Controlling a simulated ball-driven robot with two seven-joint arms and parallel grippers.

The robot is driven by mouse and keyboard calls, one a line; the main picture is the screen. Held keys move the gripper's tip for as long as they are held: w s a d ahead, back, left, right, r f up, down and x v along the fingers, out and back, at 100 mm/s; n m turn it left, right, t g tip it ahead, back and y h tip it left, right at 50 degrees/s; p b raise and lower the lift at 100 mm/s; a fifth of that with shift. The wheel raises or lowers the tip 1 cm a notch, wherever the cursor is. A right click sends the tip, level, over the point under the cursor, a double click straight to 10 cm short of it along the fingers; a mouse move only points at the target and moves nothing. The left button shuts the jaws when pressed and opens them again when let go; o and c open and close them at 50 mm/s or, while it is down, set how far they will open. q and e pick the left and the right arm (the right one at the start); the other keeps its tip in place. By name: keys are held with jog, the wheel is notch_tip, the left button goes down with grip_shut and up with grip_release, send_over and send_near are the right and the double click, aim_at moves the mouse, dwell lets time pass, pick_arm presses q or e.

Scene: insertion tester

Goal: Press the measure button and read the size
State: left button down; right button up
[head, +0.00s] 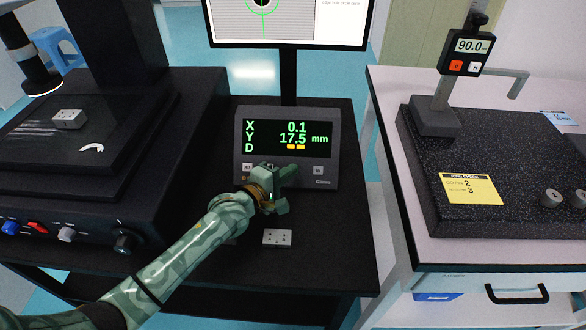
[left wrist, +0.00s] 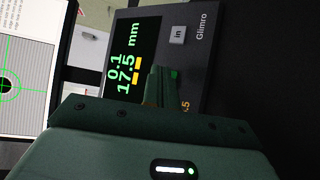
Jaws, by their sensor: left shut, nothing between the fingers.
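A grey readout box (head: 325,150) stands on the black table, its screen (head: 258,133) showing X 0.1, Y 17.5 mm, and two orange bars beside D. The left wrist view also shows this readout screen (left wrist: 128,62). A small light button (head: 247,166) is at the panel's lower left, and a button marked "in" (head: 318,170) is at the lower right; it also shows in the left wrist view (left wrist: 178,35). My left gripper (head: 284,186) is shut and empty at the panel's front, hiding the buttons between. I cannot tell whether it touches one. My right gripper is not in view.
A monitor (head: 345,25) with a green crosshair stands behind the readout. A dark stage (head: 60,165) bearing a metal block (head: 68,119) is at left. A small plate (head: 277,237) lies in front of the gripper. A granite base (head: 480,140) with a height gauge stands at right.

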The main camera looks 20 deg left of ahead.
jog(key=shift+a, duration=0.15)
pick_arm(q)
jog(key=shift+w+a+f, duration=0.1)
jog(key=shift+w+f, duration=0.15)
jog(key=shift+w, duration=0.05)
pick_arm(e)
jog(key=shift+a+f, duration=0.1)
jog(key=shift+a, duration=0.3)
pick_arm(q)
jog(key=shift+w+f, duration=0.15)
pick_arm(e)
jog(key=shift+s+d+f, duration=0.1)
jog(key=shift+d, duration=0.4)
